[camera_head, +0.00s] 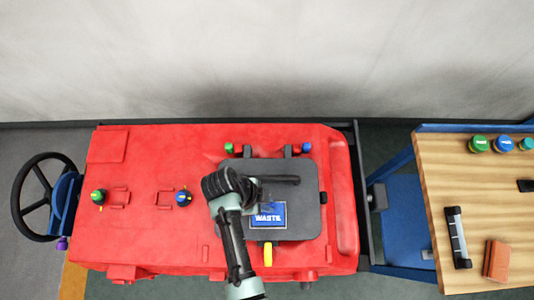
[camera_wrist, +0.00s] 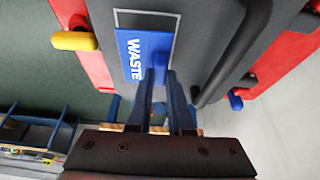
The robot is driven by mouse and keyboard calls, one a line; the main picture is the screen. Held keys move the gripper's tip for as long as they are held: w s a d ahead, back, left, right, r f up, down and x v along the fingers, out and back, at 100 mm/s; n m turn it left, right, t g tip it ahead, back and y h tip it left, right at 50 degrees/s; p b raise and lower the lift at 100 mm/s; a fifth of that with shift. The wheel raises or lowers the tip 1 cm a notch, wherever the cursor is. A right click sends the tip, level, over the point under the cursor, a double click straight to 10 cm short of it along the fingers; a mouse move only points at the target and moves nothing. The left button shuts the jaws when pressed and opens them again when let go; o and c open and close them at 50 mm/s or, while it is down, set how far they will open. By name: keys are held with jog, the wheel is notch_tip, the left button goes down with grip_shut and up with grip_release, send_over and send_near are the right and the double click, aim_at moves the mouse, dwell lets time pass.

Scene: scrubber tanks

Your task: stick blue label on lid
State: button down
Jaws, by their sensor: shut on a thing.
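The blue label (camera_head: 268,221) with white "WASTE" lettering is over the dark grey lid (camera_head: 309,210) on the red scrubber body. It also shows in the wrist view (camera_wrist: 138,55), with a blue tab between my finger ends. My gripper (camera_wrist: 161,80) is shut on this tab. The label overlaps a pale outlined rectangle on the lid, and some of the outline shows past its edges. Whether the label touches the lid cannot be told. In the head view my wrist hides part of the lid's left side.
A black bar handle (camera_head: 282,180) crosses the lid near the label. A yellow latch (camera_head: 267,255) is at the lid's front edge. A wooden table (camera_head: 455,185) with caps and tools stands at right.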

jog(key=shift+f, duration=0.4)
jog(key=shift+b, duration=0.3)
jog(key=shift+f+b, duration=0.3)
jog(key=shift+f, duration=0.2)
jog(key=shift+f, duration=0.25)
jog(key=shift+r, duration=0.15)
dwell(0.6)
jog(key=shift+c, duration=1.4)
grip_release()
